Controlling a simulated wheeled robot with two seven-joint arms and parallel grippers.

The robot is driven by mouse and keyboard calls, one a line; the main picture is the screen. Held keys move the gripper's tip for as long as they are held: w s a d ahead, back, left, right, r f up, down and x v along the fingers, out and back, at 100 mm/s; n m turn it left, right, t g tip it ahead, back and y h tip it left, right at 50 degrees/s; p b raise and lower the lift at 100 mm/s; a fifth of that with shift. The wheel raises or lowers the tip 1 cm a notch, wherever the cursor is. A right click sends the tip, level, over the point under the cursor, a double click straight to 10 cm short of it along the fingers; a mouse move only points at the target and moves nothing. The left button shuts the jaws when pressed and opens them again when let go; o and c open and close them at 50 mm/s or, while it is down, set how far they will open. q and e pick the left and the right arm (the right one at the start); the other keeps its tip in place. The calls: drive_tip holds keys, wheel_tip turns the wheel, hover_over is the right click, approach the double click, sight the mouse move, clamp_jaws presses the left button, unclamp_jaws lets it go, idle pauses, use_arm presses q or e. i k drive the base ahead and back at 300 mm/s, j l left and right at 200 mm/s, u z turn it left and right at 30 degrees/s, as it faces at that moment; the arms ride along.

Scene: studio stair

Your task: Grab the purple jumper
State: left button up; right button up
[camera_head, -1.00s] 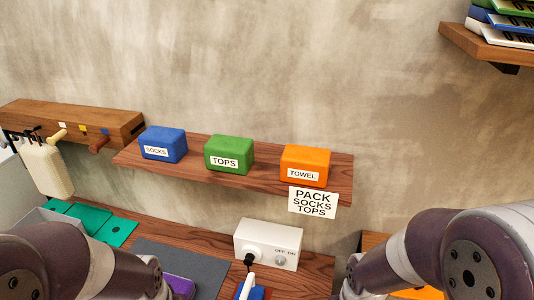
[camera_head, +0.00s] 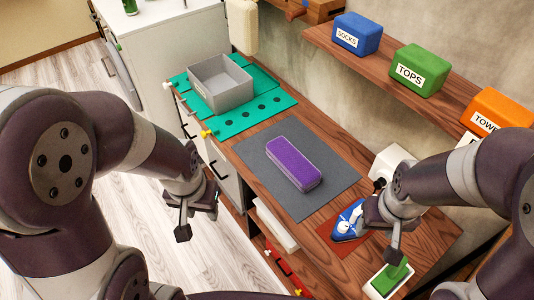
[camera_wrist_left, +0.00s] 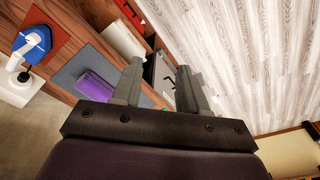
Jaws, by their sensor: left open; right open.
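The purple jumper (camera_head: 294,163) is a folded block lying flat on the dark grey mat (camera_head: 265,170) on the wooden counter. It also shows in the left wrist view (camera_wrist_left: 96,86), left of the fingers. My left gripper (camera_head: 195,215) is open and empty, out over the floor in front of the counter, to the left of the jumper and apart from it. Its two fingers show in the left wrist view (camera_wrist_left: 158,85) with nothing between them. My right gripper (camera_head: 385,232) is open, near the blue iron, to the right of the jumper; its fingertips are partly hidden.
A blue and white iron (camera_head: 349,222) stands on a red pad right of the mat. A grey bin (camera_head: 220,84) sits on a green mat at the far left. The shelf (camera_head: 385,88) above holds blue, green and orange blocks. A green-topped white container (camera_head: 388,280) stands front right.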

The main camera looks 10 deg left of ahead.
sight(305, 177)
drive_tip(key=i+j+z, duration=0.15)
drive_tip(key=z, duration=0.3)
drive_tip(key=j+z, duration=0.4)
drive_tip(key=i+j+z, duration=0.1)
drive_tip(key=z, duration=0.35)
drive_tip(key=j, duration=0.1)
